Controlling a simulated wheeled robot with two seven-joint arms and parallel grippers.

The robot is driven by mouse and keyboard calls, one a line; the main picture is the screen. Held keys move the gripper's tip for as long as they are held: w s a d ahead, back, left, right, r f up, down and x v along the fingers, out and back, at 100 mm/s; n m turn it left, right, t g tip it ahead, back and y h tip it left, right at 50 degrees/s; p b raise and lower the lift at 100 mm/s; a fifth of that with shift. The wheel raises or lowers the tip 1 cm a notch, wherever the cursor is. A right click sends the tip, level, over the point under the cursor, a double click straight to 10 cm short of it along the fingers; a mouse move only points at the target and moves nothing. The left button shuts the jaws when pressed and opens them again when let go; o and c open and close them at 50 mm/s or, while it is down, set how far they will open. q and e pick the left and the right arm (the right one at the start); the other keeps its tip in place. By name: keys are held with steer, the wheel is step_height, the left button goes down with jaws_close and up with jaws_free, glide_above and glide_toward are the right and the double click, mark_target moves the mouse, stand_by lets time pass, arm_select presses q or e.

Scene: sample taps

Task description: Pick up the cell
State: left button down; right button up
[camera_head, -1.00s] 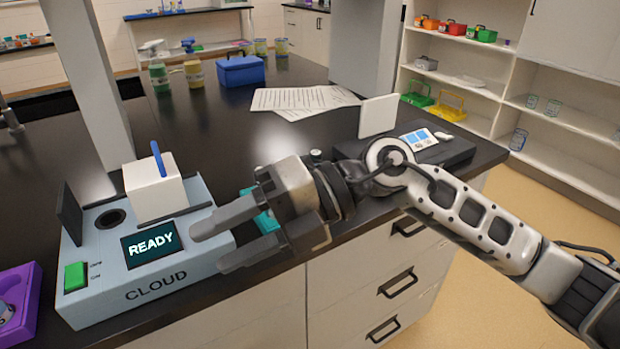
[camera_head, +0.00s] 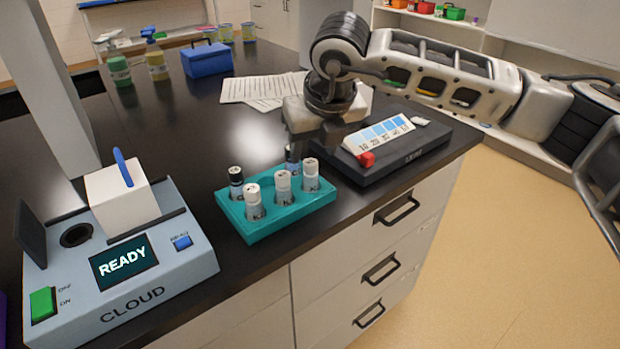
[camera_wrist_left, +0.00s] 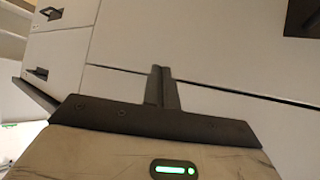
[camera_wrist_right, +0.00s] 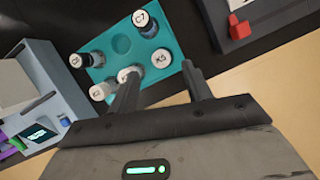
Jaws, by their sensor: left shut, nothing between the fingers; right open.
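A teal rack (camera_head: 262,233) holds several small capped vials, likely the cells, standing upright. They include a dark-bodied vial (camera_head: 236,183) at the left, a front vial (camera_head: 254,202), a middle vial (camera_head: 283,188) and a right vial (camera_head: 310,175). In the right wrist view, lids marked C7 (camera_wrist_right: 142,19) and K5 (camera_wrist_right: 161,57) are readable. My right gripper (camera_wrist_right: 160,82) is open above the rack, with no vial visibly gripped; in the head view its fingers are hard to make out. My left gripper (camera_wrist_left: 161,72) is shut and empty, facing drawer fronts, outside the head view.
A grey CLOUD meter (camera_head: 185,265) with a READY screen, a white lid block and a round well (camera_head: 76,235) stands left of the rack. A black device (camera_head: 400,160) with a red block (camera_head: 366,159) stands to the right. Papers (camera_head: 262,90) and a blue box (camera_head: 207,60) lie behind.

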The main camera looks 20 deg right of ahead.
mark_target(311, 162)
steer(key=shift+p+x, duration=0.9)
steer(key=shift+x, duration=2.95)
steer(key=shift+d, duration=0.15)
steer(key=c, duration=0.8)
